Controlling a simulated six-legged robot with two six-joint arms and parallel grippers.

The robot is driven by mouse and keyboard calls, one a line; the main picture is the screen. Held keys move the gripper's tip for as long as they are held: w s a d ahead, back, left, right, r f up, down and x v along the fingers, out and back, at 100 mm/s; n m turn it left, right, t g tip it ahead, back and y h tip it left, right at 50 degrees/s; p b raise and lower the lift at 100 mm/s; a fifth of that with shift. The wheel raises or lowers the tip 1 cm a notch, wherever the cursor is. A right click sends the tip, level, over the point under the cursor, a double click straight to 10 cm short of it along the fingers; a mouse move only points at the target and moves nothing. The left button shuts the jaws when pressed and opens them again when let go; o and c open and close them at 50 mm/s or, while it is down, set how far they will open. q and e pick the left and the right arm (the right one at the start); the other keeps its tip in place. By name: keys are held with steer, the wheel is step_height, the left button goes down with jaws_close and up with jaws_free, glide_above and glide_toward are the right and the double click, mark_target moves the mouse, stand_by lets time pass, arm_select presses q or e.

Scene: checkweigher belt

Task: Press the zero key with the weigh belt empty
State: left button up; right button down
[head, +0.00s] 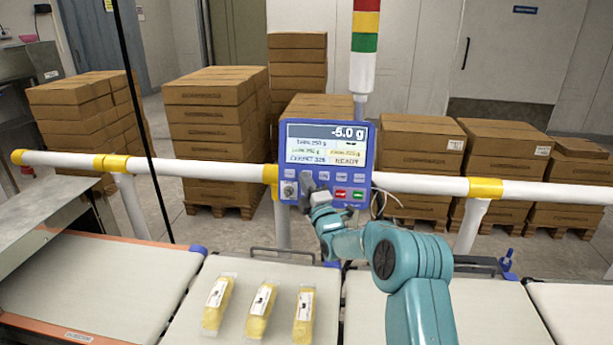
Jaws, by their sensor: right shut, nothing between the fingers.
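The blue indicator terminal (326,131) stands on the rail, its display (325,143) reading -5.0 g with READY below. Its grey keys sit in a row under the display, with a red key (340,193) and a green key (358,194) lower right. My right gripper (307,182) is shut and empty at the lower-left keys and hides some of them; whether it touches a key, and which is the zero key, I cannot tell. Three yellow packs (262,307) lie on the middle belt (185,330). The belt to its right (490,315) shows no packs, partly behind my arm. My left gripper is out of view.
A white rail with yellow joints (420,184) runs across behind the belts. A signal tower (364,45) rises behind the terminal. Stacks of brown cartons (211,130) stand on pallets beyond the rail. The left belt (100,275) is bare.

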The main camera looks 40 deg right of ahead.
steer(key=shift+s, duration=0.1)
stand_by(0.5)
steer(key=shift+f, duration=0.1)
steer(key=shift+w+d+f+b, duration=0.1)
steer(key=shift+w+d+b, duration=0.3)
steer(key=shift+b, duration=0.6)
steer(key=shift+s, duration=0.1)
